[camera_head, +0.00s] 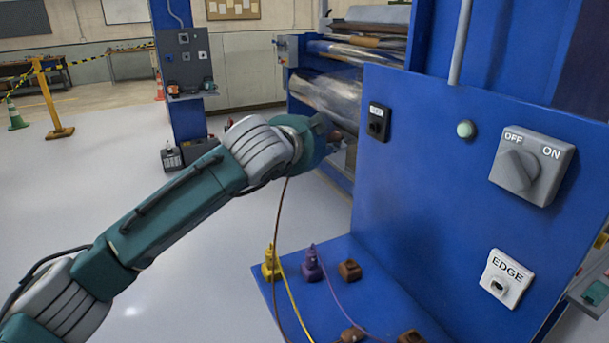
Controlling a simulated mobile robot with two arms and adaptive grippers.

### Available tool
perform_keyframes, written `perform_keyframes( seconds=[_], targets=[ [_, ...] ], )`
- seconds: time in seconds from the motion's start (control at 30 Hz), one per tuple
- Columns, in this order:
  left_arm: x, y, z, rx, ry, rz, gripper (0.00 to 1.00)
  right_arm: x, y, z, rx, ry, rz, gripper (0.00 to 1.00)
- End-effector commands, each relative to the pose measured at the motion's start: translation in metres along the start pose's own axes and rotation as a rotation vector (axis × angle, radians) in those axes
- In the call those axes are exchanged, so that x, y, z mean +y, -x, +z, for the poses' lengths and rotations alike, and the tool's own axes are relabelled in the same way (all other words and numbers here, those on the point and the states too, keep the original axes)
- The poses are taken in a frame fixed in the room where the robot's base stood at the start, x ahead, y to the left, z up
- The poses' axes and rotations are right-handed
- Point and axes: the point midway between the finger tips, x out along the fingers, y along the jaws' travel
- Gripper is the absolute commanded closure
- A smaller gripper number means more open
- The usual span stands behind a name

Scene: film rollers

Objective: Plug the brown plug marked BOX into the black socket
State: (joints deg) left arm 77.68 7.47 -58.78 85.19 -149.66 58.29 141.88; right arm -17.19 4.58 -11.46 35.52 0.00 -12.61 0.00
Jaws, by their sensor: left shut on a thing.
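The black socket (377,122) is on the upper left of the blue panel, with a small label too blurred to read surely. My left gripper (331,143) is left of it, apart from it, mostly hidden behind its own wrist. It is shut on the brown plug (337,134), of which only a small brown part shows; its marking cannot be read. A brown cable (278,225) hangs from there down to the blue ledge. My right gripper is not in view.
The blue ledge (382,291) holds a yellow plug (270,264), a purple plug (311,264) and several brown pieces (349,270). The panel also bears a green button (465,129), an OFF/ON switch (531,166) and a white EDGE socket (506,279). Rollers (330,100) stand behind.

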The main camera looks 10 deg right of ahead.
Motion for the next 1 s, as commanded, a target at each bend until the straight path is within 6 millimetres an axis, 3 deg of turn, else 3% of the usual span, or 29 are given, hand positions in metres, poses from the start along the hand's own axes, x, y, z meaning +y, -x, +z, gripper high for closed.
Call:
perform_keyframes(
  seconds=[1.0],
  targets=[
    [-0.014, -0.055, -0.054, -0.001, -0.015, -0.018, 1.00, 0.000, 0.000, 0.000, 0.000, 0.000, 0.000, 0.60]
  ],
)
